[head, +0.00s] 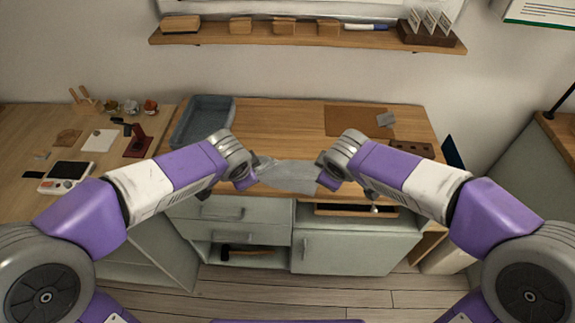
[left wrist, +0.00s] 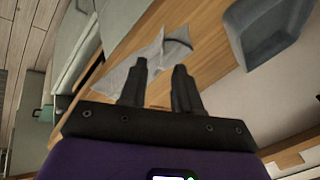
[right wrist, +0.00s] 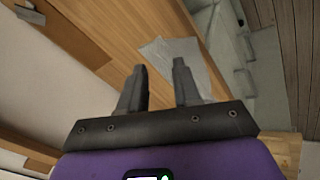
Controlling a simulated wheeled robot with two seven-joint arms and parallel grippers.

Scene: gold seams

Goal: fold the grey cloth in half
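The grey cloth (head: 288,175) lies near the front edge of the wooden worktop (head: 285,125), between my two grippers in the head view. Its left side looks rumpled, with a raised or turned-up part seen in the left wrist view (left wrist: 128,72). My left gripper (left wrist: 160,68) is open, its fingers apart, at the cloth's left side. My right gripper (right wrist: 158,66) is open at the cloth's right side, and the cloth (right wrist: 190,60) shows beyond its fingers. In the head view my wrists hide the fingertips and the cloth's side edges. I cannot tell whether the fingers touch it.
A blue-grey tray (head: 204,121) stands at the back left of the worktop. A brown mat (head: 350,120) with a grey square (head: 386,119) lies at the back right, near a block with holes (head: 412,149). The middle of the worktop behind the cloth is clear.

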